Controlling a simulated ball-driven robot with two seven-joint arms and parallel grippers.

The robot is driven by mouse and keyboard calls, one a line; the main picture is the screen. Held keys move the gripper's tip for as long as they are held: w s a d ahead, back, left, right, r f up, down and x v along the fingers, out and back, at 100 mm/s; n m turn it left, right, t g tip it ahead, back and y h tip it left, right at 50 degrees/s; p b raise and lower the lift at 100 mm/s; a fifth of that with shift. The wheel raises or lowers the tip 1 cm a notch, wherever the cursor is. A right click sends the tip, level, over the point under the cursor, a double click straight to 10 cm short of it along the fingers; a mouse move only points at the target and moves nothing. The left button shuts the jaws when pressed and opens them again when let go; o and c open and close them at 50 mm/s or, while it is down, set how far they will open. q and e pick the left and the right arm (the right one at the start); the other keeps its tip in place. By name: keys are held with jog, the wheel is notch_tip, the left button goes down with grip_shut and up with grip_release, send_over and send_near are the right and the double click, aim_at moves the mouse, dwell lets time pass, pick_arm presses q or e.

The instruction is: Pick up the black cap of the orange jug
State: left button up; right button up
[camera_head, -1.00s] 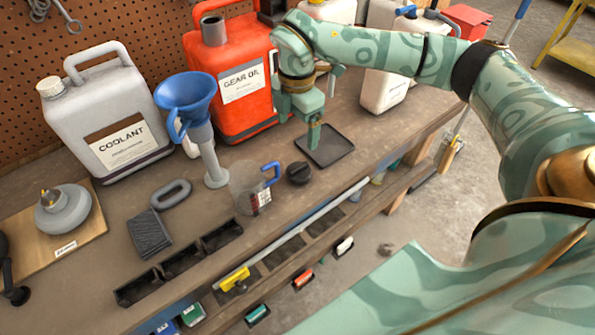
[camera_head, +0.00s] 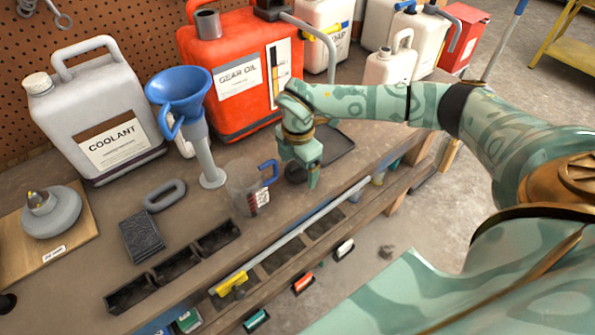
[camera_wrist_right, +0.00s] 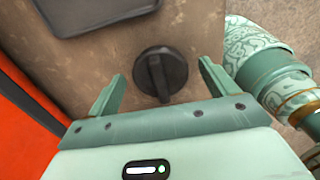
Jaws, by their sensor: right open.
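The black cap (camera_wrist_right: 160,74) is a round ribbed disc with a raised bar across its top. It lies on the bench, and in the head view only a dark part of it (camera_head: 294,173) shows beside my gripper. My right gripper (camera_wrist_right: 158,88) is open and empty, its two fingers on either side of the cap in the wrist view and apart from it. It also shows in the head view (camera_head: 309,180), pointing down over the cap. The orange jug (camera_head: 235,75), labelled Gear Oil, stands behind with its neck uncovered. My left gripper is not in view.
A black tray (camera_head: 333,150) lies just behind the gripper. A clear measuring jug with a blue handle (camera_head: 243,193) stands close on the left, near a blue funnel (camera_head: 181,92). A grey Coolant jug (camera_head: 95,115) is farther left. The bench's front edge is close.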

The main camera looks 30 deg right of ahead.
jog(key=shift+r, duration=0.1)
jog(key=c, duration=1.1)
jog(key=shift+r, duration=0.15)
